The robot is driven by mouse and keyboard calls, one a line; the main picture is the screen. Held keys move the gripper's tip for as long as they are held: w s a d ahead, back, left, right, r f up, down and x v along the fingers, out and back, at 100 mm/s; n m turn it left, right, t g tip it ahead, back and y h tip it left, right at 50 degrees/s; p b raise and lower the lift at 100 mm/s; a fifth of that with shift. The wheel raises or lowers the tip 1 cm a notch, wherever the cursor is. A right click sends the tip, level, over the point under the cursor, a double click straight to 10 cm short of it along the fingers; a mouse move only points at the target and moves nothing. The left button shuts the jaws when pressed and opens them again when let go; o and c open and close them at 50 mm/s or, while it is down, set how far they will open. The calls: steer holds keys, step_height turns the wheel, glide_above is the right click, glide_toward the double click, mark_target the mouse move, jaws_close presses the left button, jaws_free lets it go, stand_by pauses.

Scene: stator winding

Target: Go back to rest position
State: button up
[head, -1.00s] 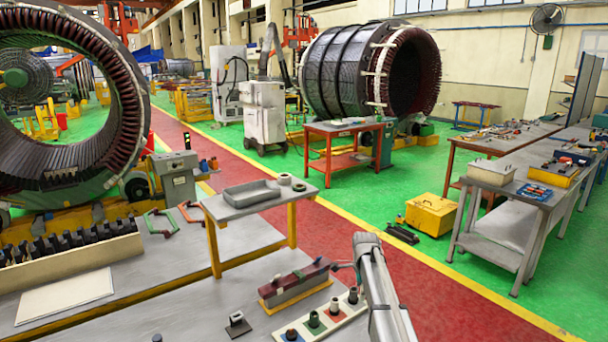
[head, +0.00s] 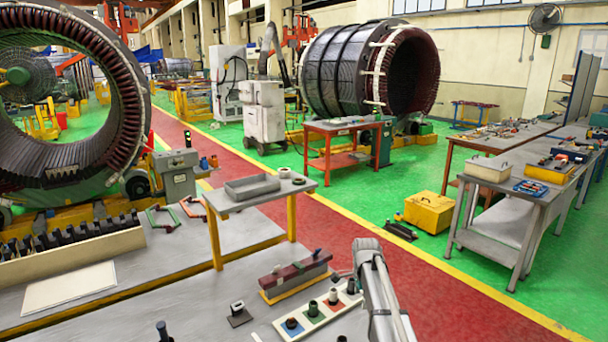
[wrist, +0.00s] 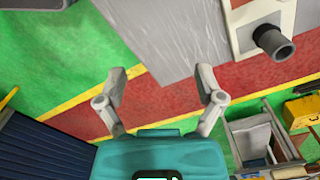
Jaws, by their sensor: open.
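My gripper (wrist: 161,88) is open and empty in the wrist view, its two grey fingers spread apart. A dark cylinder (wrist: 272,42) on a white tray (wrist: 242,28) lies beyond the right finger, apart from it. In the head view, my grey arm (head: 378,290) reaches up from the bottom, just right of the same kind of white tray (head: 352,299) with dark pegs on coloured squares. I cannot make out the fingers in the head view.
The near grey bench (head: 200,305) also bears a dark red block (head: 296,272) and a small black-based part (head: 239,313). A raised grey shelf (head: 262,198) stands behind. A red walkway (head: 440,268) is clear to the right, with a yellow box (head: 431,213) beyond it.

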steer(key=s+f+n+b, duration=0.4)
steer(key=s+n, duration=0.4)
steer(key=s, duration=0.4)
steer(key=s+a+f+n+b, duration=0.1)
steer(key=s+f+n+b, duration=0.3)
steer(key=s+n, duration=0.4)
steer(key=shift+s+a+f, duration=0.15)
steer(key=shift+s+f, duration=0.25)
steer(key=shift+s, duration=2.4)
